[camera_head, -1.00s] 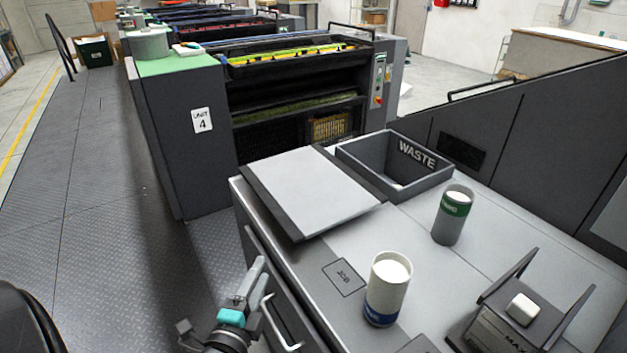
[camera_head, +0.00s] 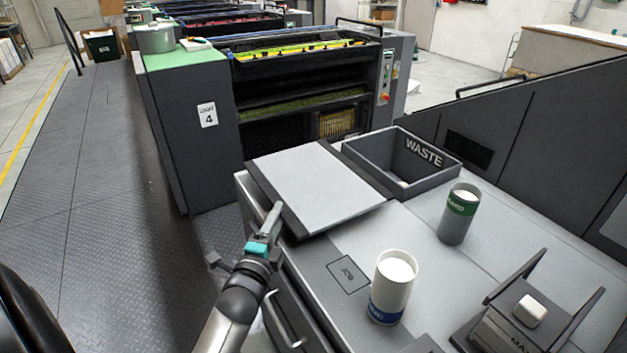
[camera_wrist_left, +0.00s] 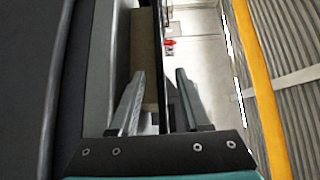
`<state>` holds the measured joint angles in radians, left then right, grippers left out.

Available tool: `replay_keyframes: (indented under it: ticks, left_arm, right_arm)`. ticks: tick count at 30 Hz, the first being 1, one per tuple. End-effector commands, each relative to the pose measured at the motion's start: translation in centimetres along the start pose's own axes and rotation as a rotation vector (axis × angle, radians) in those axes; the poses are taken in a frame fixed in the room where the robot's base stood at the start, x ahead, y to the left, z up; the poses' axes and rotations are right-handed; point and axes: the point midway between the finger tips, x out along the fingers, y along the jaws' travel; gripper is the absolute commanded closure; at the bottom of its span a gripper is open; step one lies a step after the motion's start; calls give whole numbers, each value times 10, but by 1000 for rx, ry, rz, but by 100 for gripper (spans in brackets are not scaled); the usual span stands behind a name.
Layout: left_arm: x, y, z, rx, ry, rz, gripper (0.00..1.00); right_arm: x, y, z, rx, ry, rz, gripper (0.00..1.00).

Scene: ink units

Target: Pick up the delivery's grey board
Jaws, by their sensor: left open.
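The grey board (camera_head: 318,187) lies flat-topped at the far left corner of the grey bench (camera_head: 335,250), with a darker left edge, in the head view. My left gripper (camera_head: 274,213) is just beside that left edge, near the board's front left corner. In the left wrist view the two fingers of my left gripper (camera_wrist_left: 158,100) are apart. Grey and dark edges and a brown strip show behind and between them; I cannot tell which is the board. I cannot tell whether a finger touches it. My right gripper is not in view.
A waste bin (camera_head: 403,165) stands right behind the board. A green-labelled can (camera_head: 457,222) and a blue-labelled can (camera_head: 391,290) stand on the bench. A dark holder (camera_head: 490,335) is at the front right. A machine marked 4 (camera_head: 190,135) stands behind left.

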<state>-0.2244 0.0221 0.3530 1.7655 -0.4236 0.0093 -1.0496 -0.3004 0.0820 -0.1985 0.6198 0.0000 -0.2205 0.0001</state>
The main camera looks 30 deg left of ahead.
Motion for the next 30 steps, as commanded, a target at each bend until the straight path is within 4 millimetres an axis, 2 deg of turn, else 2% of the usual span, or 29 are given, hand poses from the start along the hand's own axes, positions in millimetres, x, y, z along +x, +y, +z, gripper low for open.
replay_keyframes:
  ticks: [9, 19, 30]
  left_arm:
    - [40, 0, -2, 1, 1, -2, 52]
    - [46, 0, -2, 0, 0, 0, 52]
    - [46, -1, -2, 0, 0, -1, 94]
  right_arm:
    - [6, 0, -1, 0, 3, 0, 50]
    - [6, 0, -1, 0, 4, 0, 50]
    - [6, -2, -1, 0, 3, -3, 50]
